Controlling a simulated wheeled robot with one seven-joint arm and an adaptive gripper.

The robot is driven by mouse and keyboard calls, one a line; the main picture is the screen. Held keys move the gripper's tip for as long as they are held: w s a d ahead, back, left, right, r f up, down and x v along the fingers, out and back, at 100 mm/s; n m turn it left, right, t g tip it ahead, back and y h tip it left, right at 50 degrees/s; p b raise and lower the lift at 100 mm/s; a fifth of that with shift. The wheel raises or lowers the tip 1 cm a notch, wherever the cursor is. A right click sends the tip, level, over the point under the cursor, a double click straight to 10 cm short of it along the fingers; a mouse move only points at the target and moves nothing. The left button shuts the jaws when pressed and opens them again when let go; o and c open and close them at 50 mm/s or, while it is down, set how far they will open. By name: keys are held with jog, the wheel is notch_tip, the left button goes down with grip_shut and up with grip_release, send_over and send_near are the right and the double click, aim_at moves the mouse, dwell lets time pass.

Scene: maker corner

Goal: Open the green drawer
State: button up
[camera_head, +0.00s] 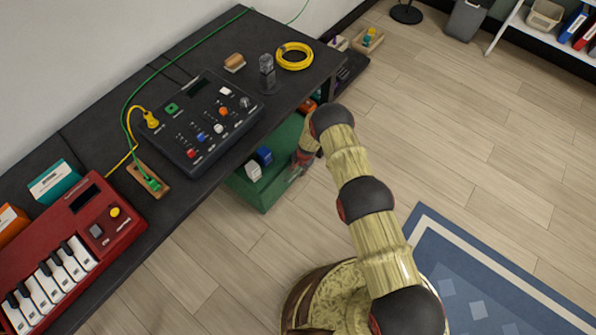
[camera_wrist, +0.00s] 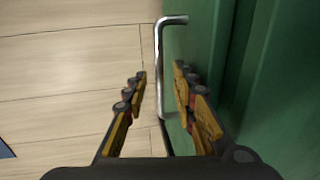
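The green drawer unit (camera_head: 262,190) stands under the dark workbench, partly hidden by the bench top. In the wrist view its green front (camera_wrist: 200,45) fills the right side, with a bent metal bar handle (camera_wrist: 160,60) standing off it. My gripper (camera_wrist: 161,88) is open, with one finger on each side of the handle; the finger on the right is close to the green front. I cannot tell whether either finger touches the bar. In the head view my gripper (camera_head: 301,160) is at the right side of the green unit.
A blue item (camera_head: 264,155) and a white item (camera_head: 253,172) sit in or on the green unit. The workbench (camera_head: 185,205) overhangs it and holds a mixer (camera_head: 205,120), a red keyboard (camera_head: 75,250) and a yellow cable coil (camera_head: 294,56).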

jog(key=shift+c, duration=1.2)
jog(key=c, duration=0.4)
grip_shut()
